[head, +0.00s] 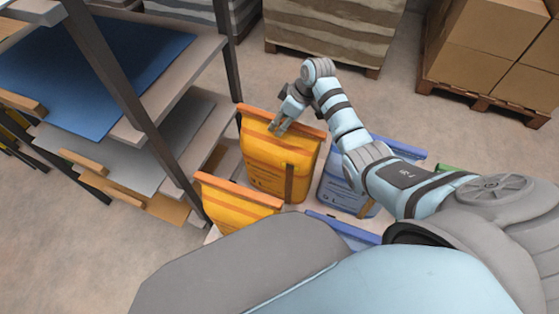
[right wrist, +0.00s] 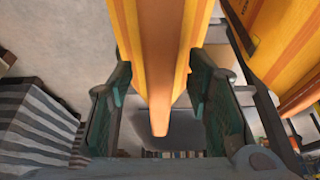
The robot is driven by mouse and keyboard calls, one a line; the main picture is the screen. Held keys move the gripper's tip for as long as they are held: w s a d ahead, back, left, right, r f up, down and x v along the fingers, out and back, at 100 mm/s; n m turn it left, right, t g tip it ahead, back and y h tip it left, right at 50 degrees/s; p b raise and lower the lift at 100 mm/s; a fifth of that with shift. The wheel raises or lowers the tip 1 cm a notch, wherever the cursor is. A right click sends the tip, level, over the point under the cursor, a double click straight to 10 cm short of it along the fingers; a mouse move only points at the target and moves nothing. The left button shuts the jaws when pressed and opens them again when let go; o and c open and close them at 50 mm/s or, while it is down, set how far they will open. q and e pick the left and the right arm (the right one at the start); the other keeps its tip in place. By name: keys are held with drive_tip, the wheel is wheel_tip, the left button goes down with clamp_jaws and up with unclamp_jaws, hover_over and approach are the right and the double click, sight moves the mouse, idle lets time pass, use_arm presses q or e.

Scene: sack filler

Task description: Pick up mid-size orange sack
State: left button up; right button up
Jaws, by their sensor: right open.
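A smaller-looking orange sack (head: 238,206) stands nearer, partly cut off by my own body. I cannot tell which is the mid-size one. My right gripper (head: 281,124) is open at the top edge of the tall sack. In the right wrist view, this sack's folded top (right wrist: 158,60) runs between the two spread fingers of the right gripper (right wrist: 157,92), with a gap on each side. My left gripper is not in view.
A blue sack (head: 342,190) stands right of the tall orange one, with another blue sack (head: 345,229) nearer. Metal shelving (head: 130,95) rises at the left. Striped stacks (head: 335,32) and boxes on a pallet (head: 480,50) stand behind. Another orange sack (right wrist: 285,45) is close on the right in the wrist view.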

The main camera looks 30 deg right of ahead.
drive_tip(key=shift+s, duration=0.1)
clamp_jaws()
idle(0.6)
drive_tip(key=shift+r+b, duration=0.1)
drive_tip(key=shift+b, duration=0.25)
wheel_tip(320, 180, up, 20)
drive_tip(key=p, duration=0.4)
drive_tip(key=shift+r, duration=0.2)
drive_tip(key=shift+w, duration=0.2)
